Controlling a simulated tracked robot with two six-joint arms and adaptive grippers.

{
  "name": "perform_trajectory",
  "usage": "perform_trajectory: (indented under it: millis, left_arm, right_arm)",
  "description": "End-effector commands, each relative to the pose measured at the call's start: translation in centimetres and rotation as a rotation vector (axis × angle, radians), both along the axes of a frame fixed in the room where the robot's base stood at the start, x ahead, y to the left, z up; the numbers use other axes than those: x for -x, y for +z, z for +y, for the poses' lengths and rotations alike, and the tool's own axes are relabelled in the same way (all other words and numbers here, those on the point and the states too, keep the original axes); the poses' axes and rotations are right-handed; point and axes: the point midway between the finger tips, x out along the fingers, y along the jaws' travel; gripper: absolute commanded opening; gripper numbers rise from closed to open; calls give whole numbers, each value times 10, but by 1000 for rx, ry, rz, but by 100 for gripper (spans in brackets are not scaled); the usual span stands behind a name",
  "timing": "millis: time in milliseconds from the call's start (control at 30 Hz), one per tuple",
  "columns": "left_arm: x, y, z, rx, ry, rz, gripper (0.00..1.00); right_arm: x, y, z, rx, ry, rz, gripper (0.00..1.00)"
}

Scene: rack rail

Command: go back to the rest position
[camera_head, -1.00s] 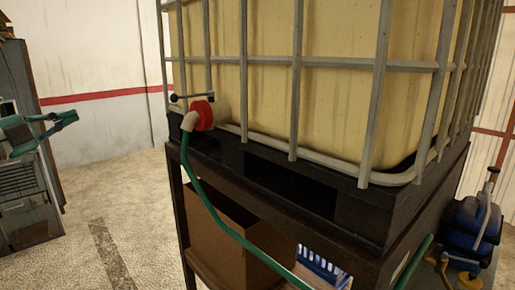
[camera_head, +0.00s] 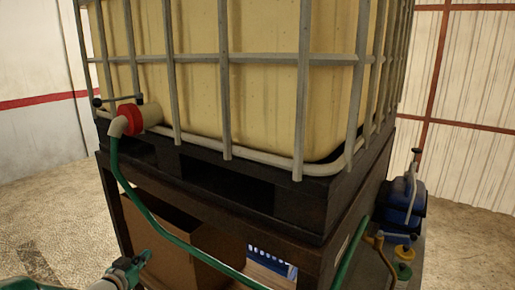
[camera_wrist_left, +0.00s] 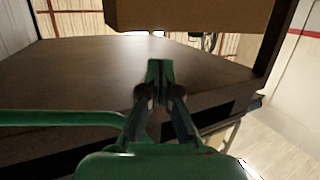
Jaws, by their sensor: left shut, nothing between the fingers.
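My left gripper (camera_head: 143,258) is at the bottom left of the head view, in front of the stand's left side. In the left wrist view its green fingers (camera_wrist_left: 159,72) are together with nothing between them. They point over a dark shelf (camera_wrist_left: 110,75), and a brown box (camera_wrist_left: 190,14) lies beyond. Whether the fingers touch the shelf cannot be told. My right gripper is not in view.
A caged yellowish tank (camera_head: 265,100) sits on a black pallet (camera_head: 225,180) above a dark stand. A green hose (camera_head: 135,195) hangs from its red-ringed valve (camera_head: 133,118). Blue equipment (camera_head: 403,195) is at right. Floor (camera_head: 465,240) is clear at far right.

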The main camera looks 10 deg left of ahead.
Motion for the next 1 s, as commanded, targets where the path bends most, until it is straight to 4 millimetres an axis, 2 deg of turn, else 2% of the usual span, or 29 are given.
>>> perform_trajectory:
  millis: [33,100,167,200,267,367,467,500,633,700,800,900,1000]
  left_arm:
    - [1,-33,-30,65,-15,72,0]
    - [9,-72,-67,137,-25,170,0]
    - [20,-104,-98,195,-35,258,0]
    - [29,-125,-120,232,-41,320,0]
    - [47,-153,-151,278,-52,416,0]
    - [85,-196,-203,345,-71,583,0]
    - [134,-230,-251,394,-92,761,0]
    - [155,-242,-268,409,-98,831,0]
    - [224,-266,-311,436,-115,1043,0]
    - [255,-273,-326,440,-119,1133,0]
    - [288,-277,-337,442,-120,1226,0]
    - [306,-279,-342,442,-120,1276,0]
    - [311,-279,-343,441,-120,1291,0]
  right_arm:
    - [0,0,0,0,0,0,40]
    - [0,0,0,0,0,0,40]
    - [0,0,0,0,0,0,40]
    - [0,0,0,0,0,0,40]
    - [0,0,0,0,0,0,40]
    - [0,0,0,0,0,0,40]
    - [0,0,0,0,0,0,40]
    - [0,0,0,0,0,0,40]
    - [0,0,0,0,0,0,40]
    - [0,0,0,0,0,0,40]
    - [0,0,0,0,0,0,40]
    - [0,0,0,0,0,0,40]
    - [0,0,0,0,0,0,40]
